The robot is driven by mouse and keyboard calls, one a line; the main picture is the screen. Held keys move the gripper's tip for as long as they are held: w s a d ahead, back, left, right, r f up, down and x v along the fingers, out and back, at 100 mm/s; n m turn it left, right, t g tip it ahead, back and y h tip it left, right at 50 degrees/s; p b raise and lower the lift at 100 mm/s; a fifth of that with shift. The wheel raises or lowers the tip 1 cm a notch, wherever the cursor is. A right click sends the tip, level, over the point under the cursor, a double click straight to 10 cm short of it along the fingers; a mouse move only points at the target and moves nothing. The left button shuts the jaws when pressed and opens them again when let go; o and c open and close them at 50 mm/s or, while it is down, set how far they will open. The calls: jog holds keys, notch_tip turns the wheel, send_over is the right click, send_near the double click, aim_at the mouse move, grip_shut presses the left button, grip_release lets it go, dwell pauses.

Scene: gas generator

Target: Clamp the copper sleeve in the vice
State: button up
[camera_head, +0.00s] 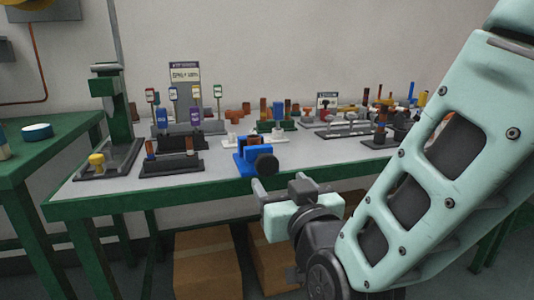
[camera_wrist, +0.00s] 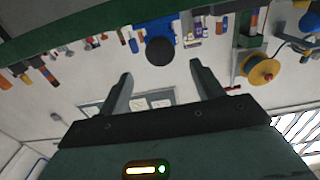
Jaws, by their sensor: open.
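The blue vice (camera_head: 245,162) stands at the front edge of the bench, with a dark round knob (camera_head: 266,163) facing me. It also shows in the wrist view, where the vice (camera_wrist: 152,27) is at the top centre behind its knob (camera_wrist: 160,51). Several small copper or brown pieces stand on the bench, some in a dark rack (camera_head: 171,165) left of the vice. I cannot tell which one is the copper sleeve. My gripper (camera_head: 282,188) is open and empty, in front of the bench and just right of and below the vice. Its two fingers (camera_wrist: 160,72) are spread apart in the wrist view.
A green press (camera_head: 117,110) stands at the bench's left end. Several sample stands and coloured parts crowd the back and right. A green side table (camera_head: 45,140) is at the left, and cardboard boxes (camera_head: 207,265) are under the bench. The bench's front left has bare surface.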

aim_at(268, 168)
jog(key=b+x, duration=0.1)
jog(key=x, duration=0.8)
jog(key=shift+w+f, duration=0.1)
jog(key=c, duration=1)
